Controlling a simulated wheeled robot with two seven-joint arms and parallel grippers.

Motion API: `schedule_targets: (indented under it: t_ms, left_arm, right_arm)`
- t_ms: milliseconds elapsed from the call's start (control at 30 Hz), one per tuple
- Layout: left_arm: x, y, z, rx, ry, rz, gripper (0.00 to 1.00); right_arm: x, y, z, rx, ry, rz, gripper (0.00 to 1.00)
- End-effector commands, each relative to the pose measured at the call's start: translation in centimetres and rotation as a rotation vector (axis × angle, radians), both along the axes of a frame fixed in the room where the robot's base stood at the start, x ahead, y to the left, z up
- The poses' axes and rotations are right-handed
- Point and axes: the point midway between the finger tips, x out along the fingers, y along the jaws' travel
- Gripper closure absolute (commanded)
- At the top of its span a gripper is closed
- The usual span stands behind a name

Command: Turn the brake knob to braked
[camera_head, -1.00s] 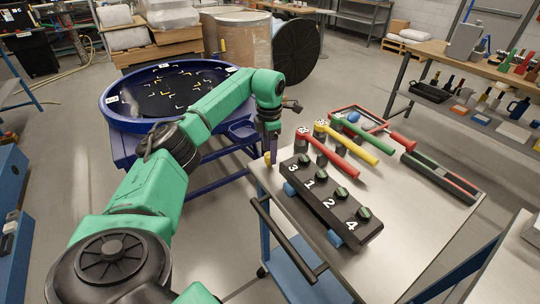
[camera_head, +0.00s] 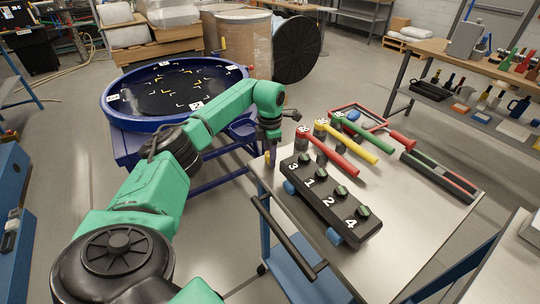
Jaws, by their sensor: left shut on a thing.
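My left gripper (camera_head: 270,150) points down beside the left back corner of the steel cart. It is shut on a small piece with a yellow part (camera_head: 267,158), which seems to be the brake knob. The fingers hide most of it, so I cannot tell its setting. The blue round turntable (camera_head: 112,115), with a black top bearing yellow and white marks, stands behind my left arm. My right gripper is not in view.
The cart top (camera_head: 410,215) holds a black box (camera_head: 320,200) with several green knobs, numbered 3, 1, 2 and 4. A cart handle (camera_head: 285,238) juts out in front.

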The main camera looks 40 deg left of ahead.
Motion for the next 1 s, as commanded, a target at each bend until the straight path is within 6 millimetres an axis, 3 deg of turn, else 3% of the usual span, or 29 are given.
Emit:
schedule_targets:
  t_ms: [367, 1000]
  left_arm:
    - [0.1, 0.0, 0.4, -0.001, -0.002, 0.219, 1.0]
    - [0.2, 0.1, 0.5, -0.002, -0.005, 0.824, 1.0]
  right_arm:
    - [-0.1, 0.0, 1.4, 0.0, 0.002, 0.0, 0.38]
    - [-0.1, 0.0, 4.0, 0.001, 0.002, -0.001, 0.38]
